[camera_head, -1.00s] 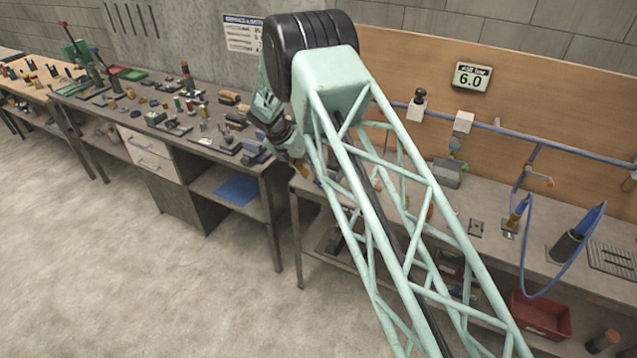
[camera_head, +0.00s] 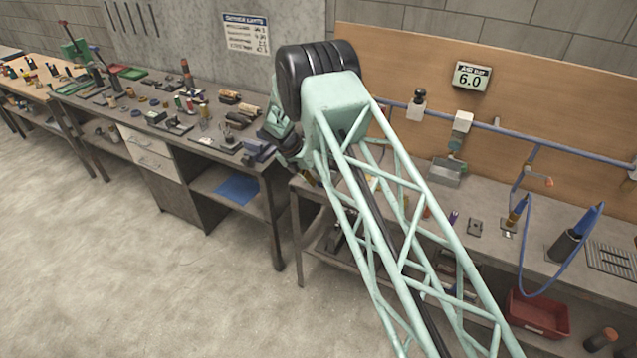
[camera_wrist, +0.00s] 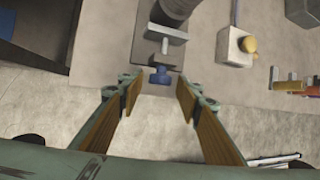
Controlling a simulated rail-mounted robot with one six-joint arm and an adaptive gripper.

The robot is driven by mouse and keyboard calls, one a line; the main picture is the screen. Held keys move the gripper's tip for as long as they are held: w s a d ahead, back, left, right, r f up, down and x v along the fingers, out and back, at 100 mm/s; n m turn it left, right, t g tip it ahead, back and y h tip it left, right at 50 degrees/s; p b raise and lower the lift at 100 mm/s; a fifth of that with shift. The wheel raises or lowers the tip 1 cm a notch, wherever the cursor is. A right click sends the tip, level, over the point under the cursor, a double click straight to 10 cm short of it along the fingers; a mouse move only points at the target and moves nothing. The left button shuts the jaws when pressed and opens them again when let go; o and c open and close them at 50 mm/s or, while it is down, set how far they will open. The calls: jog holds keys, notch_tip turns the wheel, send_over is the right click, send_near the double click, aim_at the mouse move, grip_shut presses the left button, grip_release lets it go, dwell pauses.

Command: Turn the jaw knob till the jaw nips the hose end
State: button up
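In the wrist view a small blue knob (camera_wrist: 160,76) sits on the end of a screw that runs into a grey metal jaw fixture (camera_wrist: 160,50). A dark ribbed hose end (camera_wrist: 172,10) lies at the fixture's far side, cut off by the top edge. I cannot tell whether the jaw touches it. My gripper (camera_wrist: 158,93) is open, its two brown-padded fingers pointing at the knob, which shows just beyond the gap between the tips. In the head view my gripper (camera_head: 306,177) is small and partly hidden by my arm, and the knob cannot be made out.
In the wrist view a white box with a yellow knob (camera_wrist: 236,46) stands to the right, and orange and red parts (camera_wrist: 292,87) lie farther right. In the head view a blue hose (camera_head: 527,245) hangs by the right bench, above a red bin (camera_head: 538,314).

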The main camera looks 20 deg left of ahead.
jog(key=shift+c, duration=0.3)
jog(key=c, duration=0.8)
jog(key=shift+d+y+b, duration=0.1)
jog(key=shift+y+b, duration=0.3)
jog(key=shift+y, duration=0.2)
jog(key=shift+d+m+y+b, duration=0.2)
jog(key=shift+m+y+b, duration=0.1)
jog(key=shift+y+b, duration=0.4)
jog(key=shift+d+f+m+t+y+b, duration=0.15)
jog(key=shift+y+b, duration=0.3)
jog(key=shift+y, duration=0.55)
jog(key=shift+d+r+m+t+y+b, duration=0.15)
jog(key=shift+m+t+y+b, duration=0.2)
jog(key=shift+y, duration=0.65)
jog(key=shift+f+b, duration=0.15)
jog(key=shift+b, duration=0.15)
jog(key=y+b, duration=0.2)
jog(key=b, duration=0.2)
jog(key=shift+d+f, duration=0.1)
jog(key=shift+d, duration=0.1)
jog(key=shift+m+t+y+b, duration=0.3)
jog(key=shift+y+b, duration=0.5)
jog(key=shift+b, duration=0.7)
